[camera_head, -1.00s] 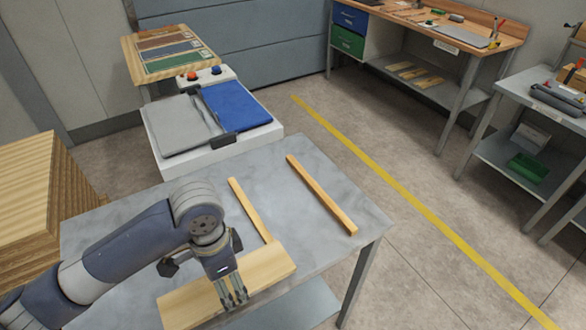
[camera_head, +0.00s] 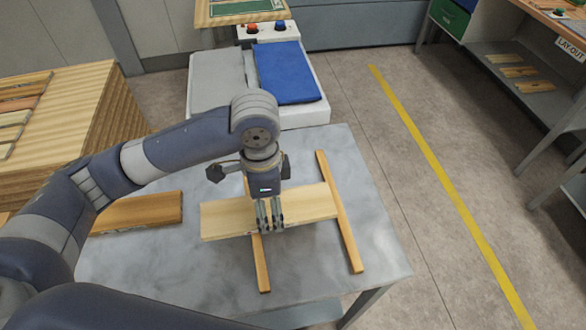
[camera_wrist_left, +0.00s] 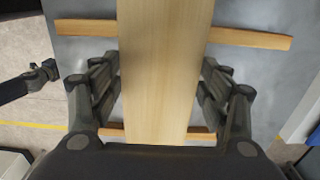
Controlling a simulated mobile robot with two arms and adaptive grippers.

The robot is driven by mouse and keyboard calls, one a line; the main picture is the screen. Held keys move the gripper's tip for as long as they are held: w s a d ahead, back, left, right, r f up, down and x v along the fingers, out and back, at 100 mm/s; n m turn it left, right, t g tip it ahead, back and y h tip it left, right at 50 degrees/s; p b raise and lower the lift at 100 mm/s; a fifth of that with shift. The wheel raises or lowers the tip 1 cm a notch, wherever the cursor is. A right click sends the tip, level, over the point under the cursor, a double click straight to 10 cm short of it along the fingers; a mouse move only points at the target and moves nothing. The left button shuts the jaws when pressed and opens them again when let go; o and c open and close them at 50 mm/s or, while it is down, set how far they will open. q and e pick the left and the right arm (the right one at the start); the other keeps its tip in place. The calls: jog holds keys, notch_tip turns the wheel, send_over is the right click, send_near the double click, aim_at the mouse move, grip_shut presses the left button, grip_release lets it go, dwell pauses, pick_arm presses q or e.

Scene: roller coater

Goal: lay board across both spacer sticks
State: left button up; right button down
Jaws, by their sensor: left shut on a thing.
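My left gripper (camera_head: 270,228) is shut on a pale wooden board (camera_head: 225,220), with a finger on each long side; the board also shows in the left wrist view (camera_wrist_left: 160,70). In the head view the board crosses over the left spacer stick (camera_head: 261,265), and its right end meets the line of the right spacer stick (camera_head: 350,245). In the wrist view the board passes in front of a stick at the top (camera_wrist_left: 250,38) and one at the bottom (camera_wrist_left: 112,131). I cannot tell whether it touches them.
The sticks lie on a grey table (camera_head: 365,180). Another wooden board (camera_head: 140,212) lies at the table's left, partly behind my arm. A stack of wood (camera_head: 110,100) stands at the left. A machine with a blue pad (camera_head: 285,75) stands beyond. The table's front right is clear.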

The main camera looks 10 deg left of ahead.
pick_arm(q)
jog(key=w, duration=0.4)
jog(key=w+d+p, duration=0.1)
jog(key=w, duration=0.3)
jog(key=w+f+p, duration=0.1)
jog(key=w, duration=0.3)
jog(key=shift+w+d+f, duration=0.1)
jog(key=shift+w+d, duration=0.1)
jog(key=shift+d, duration=0.2)
jog(key=shift+w, duration=0.1)
notch_tip(320, 180, down, 3)
jog(key=shift+p, duration=0.9)
jog(key=shift+f, duration=0.3)
jog(key=shift+f, duration=0.15)
jog(key=o, duration=1.2)
notch_tip(320, 180, up, 12)
jog(key=b, duration=0.3)
jog(key=shift+r, duration=0.2)
